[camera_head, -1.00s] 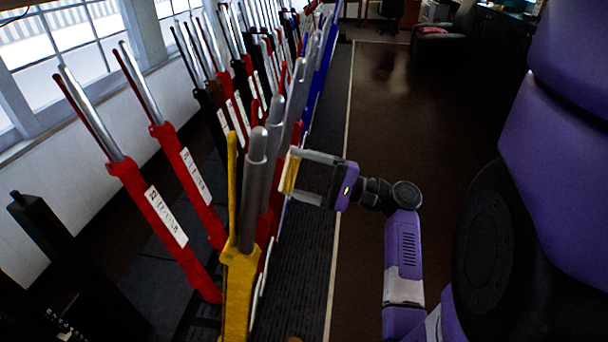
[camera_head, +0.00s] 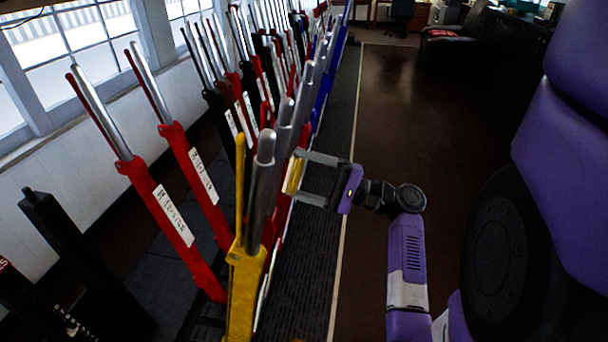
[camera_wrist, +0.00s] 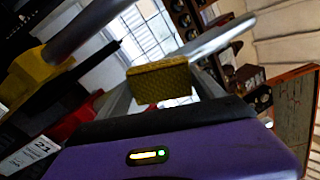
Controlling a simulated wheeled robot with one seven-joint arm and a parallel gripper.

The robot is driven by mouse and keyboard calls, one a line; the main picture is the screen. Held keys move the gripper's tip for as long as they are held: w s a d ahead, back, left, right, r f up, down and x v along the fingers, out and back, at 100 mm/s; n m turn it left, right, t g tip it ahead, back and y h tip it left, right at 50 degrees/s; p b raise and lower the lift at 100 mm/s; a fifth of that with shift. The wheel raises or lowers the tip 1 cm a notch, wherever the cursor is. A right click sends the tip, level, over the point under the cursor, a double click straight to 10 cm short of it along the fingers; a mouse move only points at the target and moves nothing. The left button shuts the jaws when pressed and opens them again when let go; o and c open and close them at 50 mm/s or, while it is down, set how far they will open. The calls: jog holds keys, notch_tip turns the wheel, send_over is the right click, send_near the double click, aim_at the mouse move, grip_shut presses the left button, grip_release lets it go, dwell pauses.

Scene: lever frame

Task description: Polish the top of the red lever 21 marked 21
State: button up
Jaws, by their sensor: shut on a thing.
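My gripper (camera_head: 301,178) is shut on a yellow sponge-like pad (camera_head: 293,175), just right of the near lever row. The pad also shows in the wrist view (camera_wrist: 160,82). A white plate marked 21 (camera_wrist: 36,153) is at the lower left of the wrist view, with red metal of the red lever 21 (camera_wrist: 76,118) beside it. In the head view a red lever body (camera_head: 269,228) shows just behind the yellow lever; I cannot read its number there. A silver handle (camera_wrist: 222,38) passes behind the pad; I cannot tell whether they touch.
The yellow lever (camera_head: 246,275) with its steel handle stands nearest, left of my gripper. Two red levers (camera_head: 160,205) (camera_head: 195,175) lean at the left. More levers crowd behind. Dark open floor (camera_head: 400,130) lies to the right.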

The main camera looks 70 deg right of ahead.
aim_at(301, 162)
jog(key=shift+w+r, duration=0.15)
jog(key=shift+w, duration=0.45)
jog(key=shift+s+r+p, duration=0.25)
jog(key=shift+r+p, duration=0.7)
jog(key=shift+s+r+p, duration=0.25)
jog(key=shift+r+p, duration=0.65)
jog(key=shift+p, duration=0.05)
jog(key=r+p, duration=0.3)
jog(key=shift+s+r, duration=0.2)
jog(key=shift+r, duration=0.1)
jog(key=shift+s+r+p, duration=0.25)
jog(key=shift+r+p, duration=0.65)
jog(key=shift+s+r+p, duration=0.2)
jog(key=shift+r+p, duration=0.7)
jog(key=shift+w, duration=0.1)
jog(key=shift+w+f+b, duration=0.2)
jog(key=shift+f+b, duration=0.65)
jog(key=shift+f, duration=0.4)
jog(key=shift+w+f+b, duration=0.15)
jog(key=shift+f+b, duration=0.65)
jog(key=shift+f, duration=0.45)
jog(key=shift+w+f+b, duration=0.2)
jog(key=shift+f+b, duration=0.65)
jog(key=shift+f, duration=0.4)
jog(key=shift+w+f+b, duration=0.25)
jog(key=shift+f+b, duration=0.35)
jog(key=shift+f, duration=0.3)
jog(key=shift+w+f+b, duration=0.25)
jog(key=shift+f+b, duration=0.35)
jog(key=shift+f, duration=0.25)
